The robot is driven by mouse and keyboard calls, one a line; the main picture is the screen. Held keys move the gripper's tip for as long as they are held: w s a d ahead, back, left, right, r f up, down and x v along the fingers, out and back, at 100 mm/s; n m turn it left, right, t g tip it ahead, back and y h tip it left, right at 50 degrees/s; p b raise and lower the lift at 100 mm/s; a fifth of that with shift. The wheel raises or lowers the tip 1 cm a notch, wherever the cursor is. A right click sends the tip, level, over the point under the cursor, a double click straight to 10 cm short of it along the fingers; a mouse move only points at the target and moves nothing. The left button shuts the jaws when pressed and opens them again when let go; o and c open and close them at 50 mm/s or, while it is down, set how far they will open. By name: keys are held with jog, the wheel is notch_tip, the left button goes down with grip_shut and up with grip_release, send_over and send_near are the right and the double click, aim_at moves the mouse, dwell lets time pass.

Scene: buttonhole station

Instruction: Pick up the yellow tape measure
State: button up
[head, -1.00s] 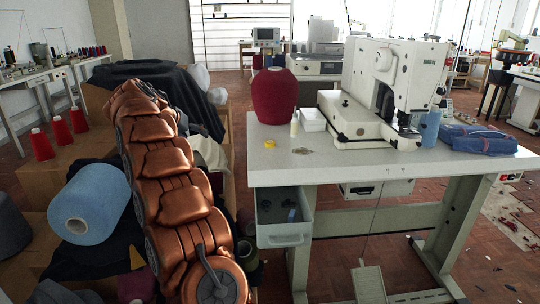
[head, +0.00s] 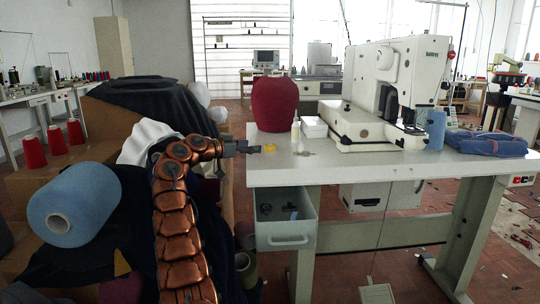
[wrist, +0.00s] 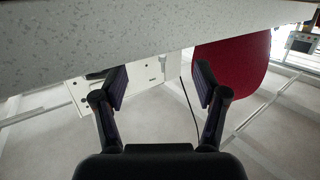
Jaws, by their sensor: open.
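The yellow tape measure (head: 270,148) is a small yellow round thing on the left part of the white table top (head: 340,166). In the head view my gripper (head: 250,147) is at the table's left edge, just left of the tape measure and about level with it. I cannot tell if they touch. In the wrist view my gripper (wrist: 161,80) has its two dark fingers spread apart with nothing between them. The tape measure does not show in the wrist view.
A dark red thread cone (head: 274,104), a small pale bottle (head: 295,135), a white tray (head: 313,127) and a white sewing machine (head: 385,95) stand behind and right of the tape measure. Folded blue cloth (head: 485,143) lies at the right. An open drawer (head: 287,232) hangs under the table's left end.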

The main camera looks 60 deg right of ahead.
aim_at(267, 146)
jog(key=shift+s+d+f, duration=0.1)
jog(key=shift+s+d, duration=0.25)
jog(key=shift+d, duration=0.25)
jog(key=shift+b+x, duration=0.35)
jog(key=shift+x, duration=0.8)
jog(key=shift+s+d+f, duration=0.1)
jog(key=shift+s+d, duration=0.3)
jog(key=shift+d, duration=0.25)
jog(key=shift+p+x, duration=0.35)
jog(key=shift+x, duration=1)
jog(key=shift+w+f, duration=0.1)
jog(key=shift+c, duration=0.3)
jog(key=c, duration=1)
jog(key=shift+c, duration=0.2)
